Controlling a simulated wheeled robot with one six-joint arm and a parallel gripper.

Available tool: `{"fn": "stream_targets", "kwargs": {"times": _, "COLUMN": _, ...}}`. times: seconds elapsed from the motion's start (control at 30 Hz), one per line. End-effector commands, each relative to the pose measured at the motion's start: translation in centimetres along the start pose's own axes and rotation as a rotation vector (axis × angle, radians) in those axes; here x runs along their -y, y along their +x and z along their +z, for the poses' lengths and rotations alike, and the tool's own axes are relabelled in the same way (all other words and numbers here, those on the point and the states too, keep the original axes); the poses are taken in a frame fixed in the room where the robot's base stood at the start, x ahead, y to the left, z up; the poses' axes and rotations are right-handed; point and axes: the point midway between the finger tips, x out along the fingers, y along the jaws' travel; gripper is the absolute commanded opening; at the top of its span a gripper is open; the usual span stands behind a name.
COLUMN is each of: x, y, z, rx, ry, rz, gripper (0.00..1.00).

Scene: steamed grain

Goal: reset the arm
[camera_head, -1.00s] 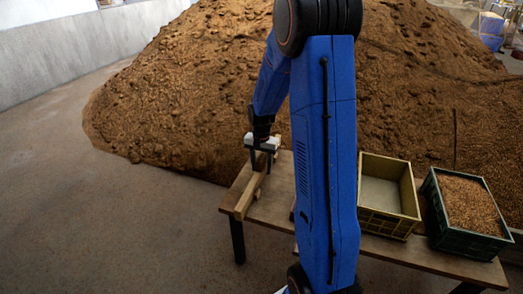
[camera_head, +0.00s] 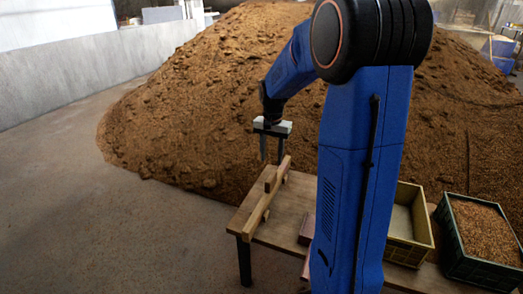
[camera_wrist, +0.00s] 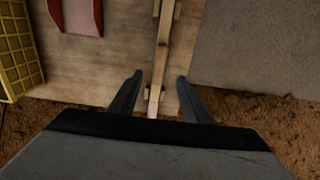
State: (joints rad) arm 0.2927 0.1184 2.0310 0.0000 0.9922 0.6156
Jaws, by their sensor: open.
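My blue arm stands upright in the middle of the head view and bends over to the left. My gripper (camera_head: 271,150) hangs over the far left end of the wooden table (camera_head: 290,222), pointing down, open and empty. A long wooden tool (camera_head: 263,208) with short crosspieces lies along the table's left side, below the gripper. In the wrist view the gripper (camera_wrist: 157,98) has its two dark fingers spread apart. The wooden tool's shaft (camera_wrist: 162,52) runs between and beyond them, apart from both fingers.
A yellow crate (camera_head: 425,244) and a dark green crate full of grain (camera_head: 448,222) stand at the table's right. A reddish object (camera_head: 306,229) lies mid-table, partly behind my arm. A large grain heap (camera_head: 190,110) rises behind the table. The floor at left is clear.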

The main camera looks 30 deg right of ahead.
Motion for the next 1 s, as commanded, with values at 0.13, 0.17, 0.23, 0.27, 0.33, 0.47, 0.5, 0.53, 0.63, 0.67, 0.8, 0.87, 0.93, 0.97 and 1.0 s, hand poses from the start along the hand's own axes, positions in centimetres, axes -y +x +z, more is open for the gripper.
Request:
{"fn": "stream_targets", "kwargs": {"times": 0.13, "x": 0.0, "y": -0.2, "z": 0.0, "rx": -0.001, "ry": 0.000, "rz": 0.000, "gripper": 0.44}}
{"fn": "stream_targets", "kwargs": {"times": 0.17, "x": 0.0, "y": -0.3, "z": 0.0, "rx": -0.001, "ry": 0.000, "rz": 0.000, "gripper": 0.44}}
{"fn": "stream_targets", "kwargs": {"times": 0.23, "x": 0.0, "y": -0.4, "z": 0.2, "rx": -0.002, "ry": -0.004, "rz": -0.002, "gripper": 0.44}}
{"fn": "stream_targets", "kwargs": {"times": 0.27, "x": 0.0, "y": -0.5, "z": 0.3, "rx": -0.004, "ry": -0.008, "rz": -0.003, "gripper": 0.44}}
{"fn": "stream_targets", "kwargs": {"times": 0.33, "x": -0.1, "y": -1.1, "z": 1.0, "rx": -0.012, "ry": -0.025, "rz": -0.008, "gripper": 0.44}}
{"fn": "stream_targets", "kwargs": {"times": 0.47, "x": -0.6, "y": -2.9, "z": 3.6, "rx": -0.037, "ry": -0.089, "rz": -0.025, "gripper": 0.44}}
{"fn": "stream_targets", "kwargs": {"times": 0.5, "x": -0.8, "y": -3.5, "z": 4.6, "rx": -0.047, "ry": -0.114, "rz": -0.032, "gripper": 0.44}}
{"fn": "stream_targets", "kwargs": {"times": 0.53, "x": -1.0, "y": -3.9, "z": 5.3, "rx": -0.054, "ry": -0.134, "rz": -0.036, "gripper": 0.44}}
{"fn": "stream_targets", "kwargs": {"times": 0.63, "x": -1.7, "y": -5.3, "z": 7.9, "rx": -0.079, "ry": -0.200, "rz": -0.052, "gripper": 0.44}}
{"fn": "stream_targets", "kwargs": {"times": 0.67, "x": -1.9, "y": -5.7, "z": 8.6, "rx": -0.088, "ry": -0.219, "rz": -0.057, "gripper": 0.44}}
{"fn": "stream_targets", "kwargs": {"times": 0.8, "x": -3.1, "y": -7.2, "z": 12.1, "rx": -0.123, "ry": -0.309, "rz": -0.077, "gripper": 0.44}}
{"fn": "stream_targets", "kwargs": {"times": 0.87, "x": -3.7, "y": -7.7, "z": 13.5, "rx": -0.139, "ry": -0.349, "rz": -0.086, "gripper": 0.44}}
{"fn": "stream_targets", "kwargs": {"times": 0.93, "x": -4.4, "y": -8.3, "z": 15.2, "rx": -0.158, "ry": -0.394, "rz": -0.096, "gripper": 0.44}}
{"fn": "stream_targets", "kwargs": {"times": 0.97, "x": -4.7, "y": -8.4, "z": 15.9, "rx": -0.166, "ry": -0.413, "rz": -0.100, "gripper": 0.44}}
{"fn": "stream_targets", "kwargs": {"times": 1.0, "x": -5.1, "y": -8.7, "z": 16.8, "rx": -0.177, "ry": -0.439, "rz": -0.106, "gripper": 0.44}}
